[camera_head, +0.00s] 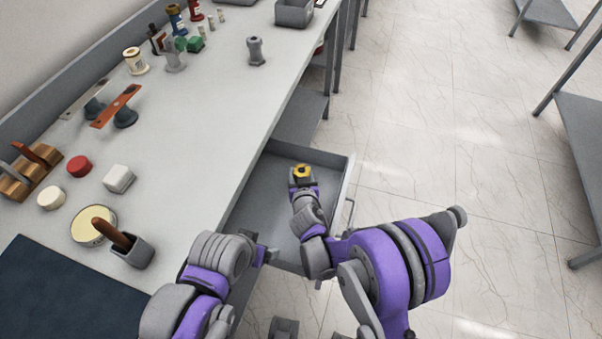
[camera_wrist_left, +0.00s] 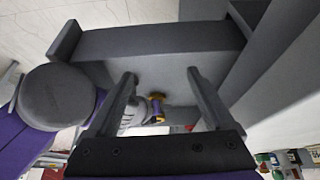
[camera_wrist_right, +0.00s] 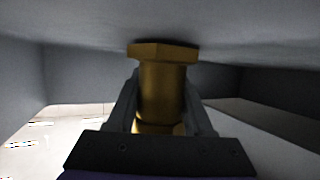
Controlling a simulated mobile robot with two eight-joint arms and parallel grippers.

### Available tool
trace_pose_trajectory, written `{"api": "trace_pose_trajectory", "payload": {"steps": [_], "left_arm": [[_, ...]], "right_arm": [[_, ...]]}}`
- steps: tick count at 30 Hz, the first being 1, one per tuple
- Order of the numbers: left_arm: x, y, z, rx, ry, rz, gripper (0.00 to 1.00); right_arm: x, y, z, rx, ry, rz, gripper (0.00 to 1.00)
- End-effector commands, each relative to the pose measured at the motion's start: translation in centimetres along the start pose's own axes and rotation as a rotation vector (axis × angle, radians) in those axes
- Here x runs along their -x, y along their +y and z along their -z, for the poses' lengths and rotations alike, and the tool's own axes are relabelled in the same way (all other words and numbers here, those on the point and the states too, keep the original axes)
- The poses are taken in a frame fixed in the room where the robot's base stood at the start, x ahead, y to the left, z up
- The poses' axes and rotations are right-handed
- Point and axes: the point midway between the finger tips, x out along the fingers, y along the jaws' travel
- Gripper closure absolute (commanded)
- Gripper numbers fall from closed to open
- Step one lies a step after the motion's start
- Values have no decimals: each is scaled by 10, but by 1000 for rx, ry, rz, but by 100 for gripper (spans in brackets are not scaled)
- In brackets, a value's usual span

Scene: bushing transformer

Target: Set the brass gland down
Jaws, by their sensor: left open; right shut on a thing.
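The brass gland (camera_head: 301,171) shows yellow at the tip of my right gripper (camera_head: 302,182), inside the open grey drawer (camera_head: 262,195). In the right wrist view the gland (camera_wrist_right: 163,85) stands between the two fingers, which are shut on it. Its wide hex end is close to a grey drawer surface; I cannot tell whether they touch. My left gripper (camera_head: 268,256) is open and empty at the drawer's near edge. In the left wrist view its fingers (camera_wrist_left: 162,85) are apart, with the gland (camera_wrist_left: 157,96) seen beyond them.
The drawer's walls rise around my right gripper. Tiled floor (camera_head: 430,110) lies open to the right.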

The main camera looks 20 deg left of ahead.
Motion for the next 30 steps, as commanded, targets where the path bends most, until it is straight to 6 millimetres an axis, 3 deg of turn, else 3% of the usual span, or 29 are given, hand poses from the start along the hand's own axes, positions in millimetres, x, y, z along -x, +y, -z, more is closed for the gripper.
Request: {"api": "trace_pose_trajectory", "payload": {"steps": [2,3,9,19,24,30], "left_arm": [[-3,0,-2,0,-1,0,14],[-2,0,-1,0,-1,0,14],[-3,0,-2,0,-1,0,14],[-3,0,-2,0,-1,0,14],[10,0,6,0,4,0,14],[6,0,4,0,2,0,14]], "right_arm": [[-1,1,-10,-7,-10,-6,100],[-2,1,-11,-8,-11,-7,47],[-2,1,-12,-11,-12,-7,11],[-1,0,-12,-13,-13,-6,8],[4,0,4,-13,-12,-6,8],[51,0,2,-8,-10,-3,8]]}}
